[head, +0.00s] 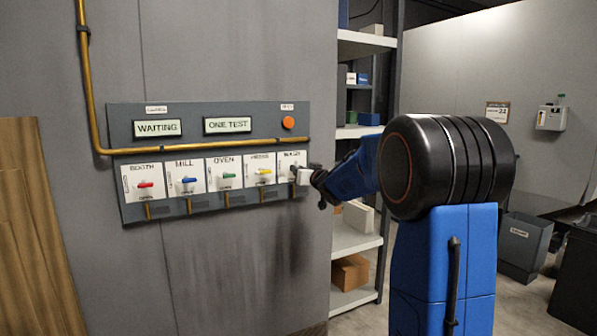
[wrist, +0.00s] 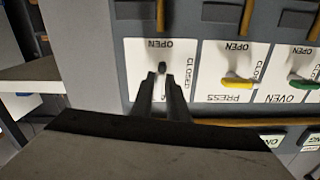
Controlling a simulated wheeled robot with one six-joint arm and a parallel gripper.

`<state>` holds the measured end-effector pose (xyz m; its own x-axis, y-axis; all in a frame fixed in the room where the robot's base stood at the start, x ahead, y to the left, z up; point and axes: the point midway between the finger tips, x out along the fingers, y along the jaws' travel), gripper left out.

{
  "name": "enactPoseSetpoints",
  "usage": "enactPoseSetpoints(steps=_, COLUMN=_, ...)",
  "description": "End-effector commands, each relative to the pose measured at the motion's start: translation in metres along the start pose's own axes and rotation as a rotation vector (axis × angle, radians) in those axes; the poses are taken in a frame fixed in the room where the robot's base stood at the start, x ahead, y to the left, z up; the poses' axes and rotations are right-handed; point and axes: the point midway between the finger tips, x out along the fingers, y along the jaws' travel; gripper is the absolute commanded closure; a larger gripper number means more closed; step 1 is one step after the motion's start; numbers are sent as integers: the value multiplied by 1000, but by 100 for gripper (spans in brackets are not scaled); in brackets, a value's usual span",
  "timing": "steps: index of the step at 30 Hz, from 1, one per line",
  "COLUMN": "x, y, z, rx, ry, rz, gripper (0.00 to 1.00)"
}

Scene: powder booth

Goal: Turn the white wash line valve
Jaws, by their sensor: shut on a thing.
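The white wash line valve (wrist: 162,92) is the one at the right end of the valve row in the head view, and its handle is mostly hidden by my gripper. In the wrist view its white plate (wrist: 135,60) shows the word OPEN, upside down. My gripper (wrist: 162,78) is shut on the handle, with one dark finger on each side of it. The handle appears to lie along the fingers. In the head view my gripper (head: 300,174) reaches the panel from the right.
The grey panel (head: 215,119) also carries a red-handled booth valve (head: 145,185), a blue mill valve (head: 188,180), a green oven valve (head: 228,176) and a yellow press valve (head: 264,172). An orange button (head: 288,123) sits above. Shelves (head: 357,240) stand right of the panel.

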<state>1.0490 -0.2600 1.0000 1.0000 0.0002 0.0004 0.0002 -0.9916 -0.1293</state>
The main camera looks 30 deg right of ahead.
Motion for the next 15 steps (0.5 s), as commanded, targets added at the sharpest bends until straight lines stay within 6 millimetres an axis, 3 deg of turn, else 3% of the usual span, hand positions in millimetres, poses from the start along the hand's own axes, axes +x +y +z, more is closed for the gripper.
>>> enactPoseSetpoints(steps=15, x=0, y=1, z=3, rx=-144, ry=-5, rz=1, gripper=100)
